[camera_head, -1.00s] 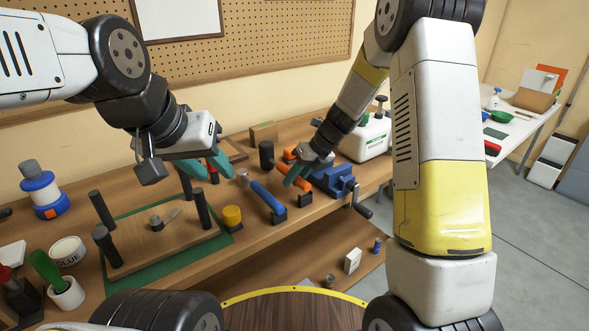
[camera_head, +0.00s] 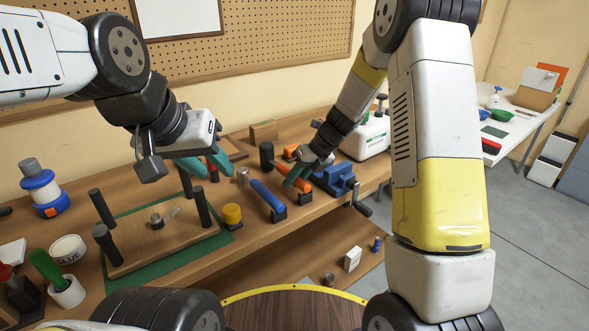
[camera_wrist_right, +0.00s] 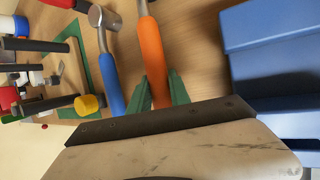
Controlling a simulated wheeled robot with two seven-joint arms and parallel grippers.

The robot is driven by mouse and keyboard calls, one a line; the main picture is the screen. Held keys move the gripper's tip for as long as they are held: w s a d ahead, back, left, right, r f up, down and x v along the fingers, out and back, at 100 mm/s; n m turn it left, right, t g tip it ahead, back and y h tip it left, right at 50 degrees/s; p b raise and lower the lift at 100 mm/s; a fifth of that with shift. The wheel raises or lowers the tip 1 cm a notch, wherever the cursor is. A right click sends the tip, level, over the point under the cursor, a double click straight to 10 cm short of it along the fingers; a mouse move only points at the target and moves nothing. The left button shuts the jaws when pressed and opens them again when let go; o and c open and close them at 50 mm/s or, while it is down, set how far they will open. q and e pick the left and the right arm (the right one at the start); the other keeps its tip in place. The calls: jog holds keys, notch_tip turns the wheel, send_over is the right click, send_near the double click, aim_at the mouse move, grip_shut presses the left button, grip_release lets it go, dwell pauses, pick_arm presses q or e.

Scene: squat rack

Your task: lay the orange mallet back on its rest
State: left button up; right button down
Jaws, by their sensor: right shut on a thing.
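The orange mallet (camera_head: 304,186) has a dark head (camera_head: 266,154) and an orange handle, and lies at a slant over the workbench. My right gripper (camera_head: 296,176) is shut on its handle. In the right wrist view the orange handle (camera_wrist_right: 151,50) runs between the green fingers (camera_wrist_right: 163,90). A small black rest block (camera_head: 305,198) is at the near end of the handle; I cannot tell whether the handle touches it. My left gripper (camera_head: 208,167) is open and empty above the bench, left of the mallet.
A blue-handled hammer (camera_head: 266,195) lies just left of the mallet, and a blue vise (camera_head: 335,179) stands close on its right. A wooden board with dark pegs (camera_head: 160,238) and a yellow cylinder (camera_head: 232,214) stand left.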

jog(key=shift+f, duration=0.45)
jog(key=c, duration=1.1)
grip_release()
jog(key=shift+v, duration=4.05)
jog(key=shift+s+d+r+n+t+h, duration=0.75)
jog(key=shift+s+d+r+n, duration=1.4)
jog(key=shift+s+n, duration=2.55)
jog(key=shift+s+d+r+n+t+h, duration=0.6)
jog(key=shift+s+d+r+n+t, duration=0.45)
jog(key=shift+s+r+n, duration=3.45)
jog(key=shift+s+d+r+n+t+h, duration=0.7)
jog(key=shift+s+d+r+n, duration=0.85)
jog(key=shift+s+n, duration=3.3)
